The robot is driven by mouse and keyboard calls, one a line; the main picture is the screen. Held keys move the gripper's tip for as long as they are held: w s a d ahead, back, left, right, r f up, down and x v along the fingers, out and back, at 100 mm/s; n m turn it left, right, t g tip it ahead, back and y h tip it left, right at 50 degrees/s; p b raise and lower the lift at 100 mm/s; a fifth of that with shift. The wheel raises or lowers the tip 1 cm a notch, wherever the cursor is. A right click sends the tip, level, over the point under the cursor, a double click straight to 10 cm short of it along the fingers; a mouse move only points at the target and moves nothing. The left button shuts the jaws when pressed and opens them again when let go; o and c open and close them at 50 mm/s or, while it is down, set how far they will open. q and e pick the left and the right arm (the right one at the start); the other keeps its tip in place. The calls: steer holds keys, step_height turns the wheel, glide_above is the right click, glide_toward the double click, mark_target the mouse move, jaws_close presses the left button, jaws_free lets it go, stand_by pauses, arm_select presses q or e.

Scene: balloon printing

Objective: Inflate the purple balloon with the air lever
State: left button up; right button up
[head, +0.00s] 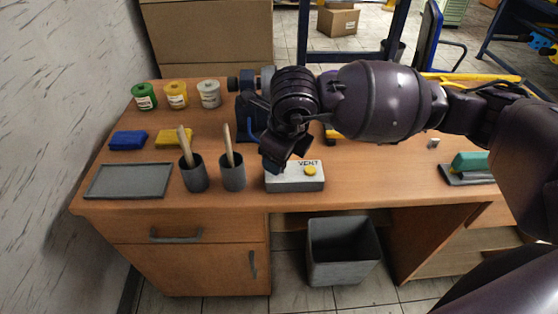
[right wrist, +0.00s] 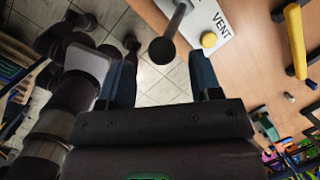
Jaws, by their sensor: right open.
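My right gripper (right wrist: 163,82) is open, with one finger on each side of a dark round lever knob (right wrist: 162,50) in the right wrist view. The knob is on a grey rod that rises from the white VENT box (right wrist: 222,22). The box has a yellow button (right wrist: 208,40). In the head view the right hand hangs over the left end of the VENT box (head: 300,182) and hides the lever. I cannot make out a purple balloon in either view. A dark blue machine (head: 252,122) stands behind, partly hidden by my right arm. My left gripper is not in view.
Two dark cups with brushes (head: 194,178) (head: 233,177) stand left of the box. A grey tray (head: 130,181), blue block (head: 128,140), yellow block (head: 174,138) and paint jars (head: 176,95) are farther left. A green-topped pad (head: 470,172) lies right. A bin (head: 343,252) stands below.

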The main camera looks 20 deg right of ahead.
steer(key=v, duration=0.6)
steer(key=shift+r, duration=0.15)
stand_by(7.2)
